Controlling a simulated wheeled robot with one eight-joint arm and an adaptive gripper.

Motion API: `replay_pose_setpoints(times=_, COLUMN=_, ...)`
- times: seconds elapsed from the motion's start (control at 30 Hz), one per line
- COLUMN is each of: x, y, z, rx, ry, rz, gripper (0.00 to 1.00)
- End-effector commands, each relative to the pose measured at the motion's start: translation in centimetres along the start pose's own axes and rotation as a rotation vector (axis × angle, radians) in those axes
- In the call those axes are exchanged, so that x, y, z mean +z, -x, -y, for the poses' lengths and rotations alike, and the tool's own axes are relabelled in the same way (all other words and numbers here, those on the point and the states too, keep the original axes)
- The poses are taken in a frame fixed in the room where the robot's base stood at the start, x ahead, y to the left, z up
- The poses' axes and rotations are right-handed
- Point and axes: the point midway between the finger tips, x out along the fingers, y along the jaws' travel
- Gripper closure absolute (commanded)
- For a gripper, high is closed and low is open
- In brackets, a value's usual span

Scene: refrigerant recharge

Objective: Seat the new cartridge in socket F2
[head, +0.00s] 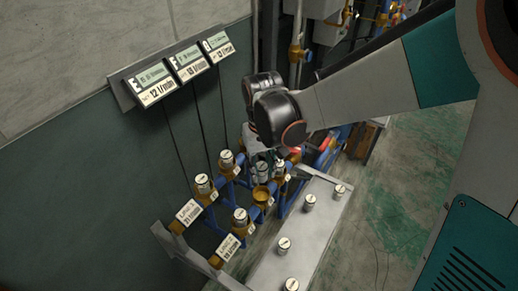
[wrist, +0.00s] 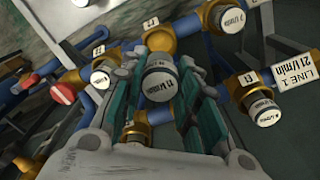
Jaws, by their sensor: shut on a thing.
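My gripper (wrist: 168,92) is shut on a grey cylindrical cartridge (wrist: 160,80) with a pale printed cap, its teal-sided fingers on either side. In the head view the held cartridge (head: 263,170) is upright or nearly so, above the pipe rack. An empty brass socket (head: 262,195) is just in front of it, and shows in the wrist view (wrist: 160,38) beyond the cartridge. A small tag (wrist: 151,22) beside that socket seems to read F2. The cartridge looks apart from the socket; its lower end is partly hidden by the fingers.
Neighbouring brass sockets hold capped cartridges, such as one (head: 240,217) at front left and one (head: 203,184) in the back row. Several loose cartridges stand on a pale bench (head: 318,225) to the right. A three-readout panel (head: 172,68) is on the wall. A red part (wrist: 62,93) is at left.

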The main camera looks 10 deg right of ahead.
Motion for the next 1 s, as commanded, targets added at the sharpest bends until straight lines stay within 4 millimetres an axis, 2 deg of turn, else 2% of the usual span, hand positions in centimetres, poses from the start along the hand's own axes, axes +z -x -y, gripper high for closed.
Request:
replay_pose_setpoints(times=0.73, x=0.0, y=-6.3, z=0.0, rx=0.000, ry=0.000, rz=0.000, gripper=0.97)
replay_pose_setpoints(times=1.0, x=0.0, y=-6.2, z=0.0, rx=0.000, ry=0.000, rz=0.000, gripper=0.97)
